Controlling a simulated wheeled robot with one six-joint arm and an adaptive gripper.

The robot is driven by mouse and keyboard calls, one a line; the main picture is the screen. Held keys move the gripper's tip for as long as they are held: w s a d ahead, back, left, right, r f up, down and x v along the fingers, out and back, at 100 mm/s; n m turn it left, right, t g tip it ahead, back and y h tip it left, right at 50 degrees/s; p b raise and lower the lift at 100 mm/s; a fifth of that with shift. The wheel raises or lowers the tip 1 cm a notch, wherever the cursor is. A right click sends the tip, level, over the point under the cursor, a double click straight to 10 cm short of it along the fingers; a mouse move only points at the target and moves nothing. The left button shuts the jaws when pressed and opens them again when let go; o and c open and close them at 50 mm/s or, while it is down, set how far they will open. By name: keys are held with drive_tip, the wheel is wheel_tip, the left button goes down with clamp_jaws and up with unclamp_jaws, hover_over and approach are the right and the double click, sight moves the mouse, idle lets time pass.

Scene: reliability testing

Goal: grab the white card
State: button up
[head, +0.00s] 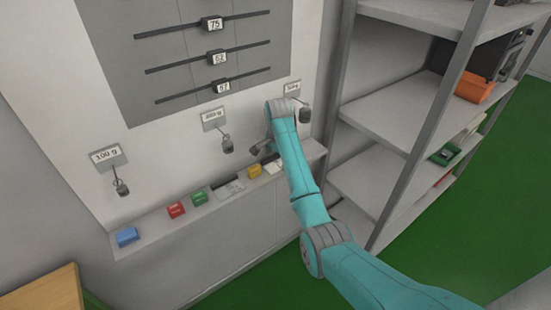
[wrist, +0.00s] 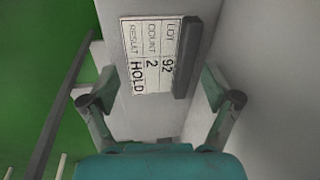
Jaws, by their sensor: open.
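A white card (wrist: 147,55) with the printed words LOT 92, COUNT 2, RESULT HOLD lies sideways in the wrist view. A dark grey bar (wrist: 188,58) runs along its right edge. My gripper (wrist: 162,100) is open and empty, its fingers spread wide, and the card shows beyond the fingertips, between their lines. In the head view my gripper (head: 262,150) is just above the right part of the wall ledge. A small white piece (head: 273,168) lies below it there, partly hidden by my arm; its print cannot be read.
The ledge (head: 150,234) also bears a blue block (head: 127,237), red block (head: 176,210), green block (head: 199,198), yellow block (head: 254,171) and a grey-and-white item (head: 229,187). Labelled weights (head: 121,187) hang above. A metal shelf (head: 385,110) stands close on the right.

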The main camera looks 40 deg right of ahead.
drive_tip(key=shift+f, duration=0.2)
clamp_jaws()
drive_tip(key=shift+f, duration=0.1)
drive_tip(key=shift+s, duration=0.1)
